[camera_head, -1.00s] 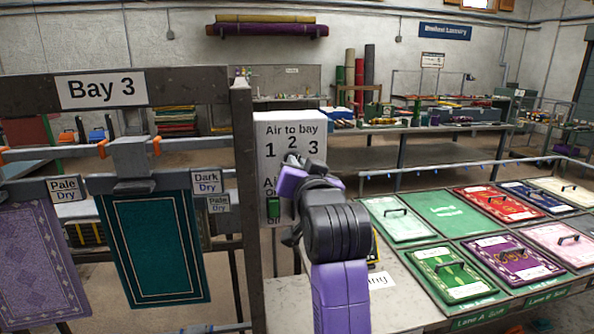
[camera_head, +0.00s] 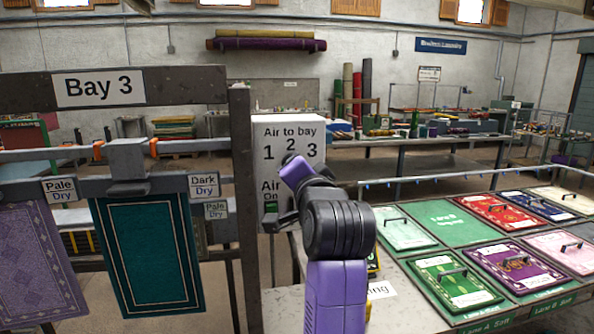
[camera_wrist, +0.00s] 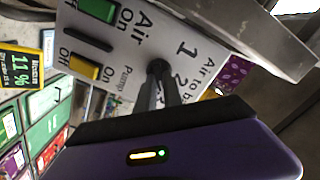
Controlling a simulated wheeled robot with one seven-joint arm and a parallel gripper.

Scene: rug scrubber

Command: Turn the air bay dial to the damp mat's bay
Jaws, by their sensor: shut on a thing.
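The white control panel (camera_head: 259,160) reads "Air to bay" above the numbers 1, 2 and 3. In the wrist view, my gripper (camera_wrist: 160,82) is shut on the black air bay dial (camera_wrist: 157,67), just below the numbers. Where the dial points cannot be told. In the head view my wrist hides the dial and the fingertips. A purple mat (camera_head: 38,265) tagged "Pale Dry" and a teal mat (camera_head: 150,250) tagged "Dark Dry" hang at left by the Bay 3 sign (camera_head: 98,87). No readable tag shows a damp mat.
A green Air switch (camera_wrist: 97,10) and a yellow Pump switch (camera_wrist: 83,66) sit on the panel close to my fingers. A yellow display (camera_wrist: 22,72) reads 11%. A grey post (camera_head: 245,220) stands just left of the panel.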

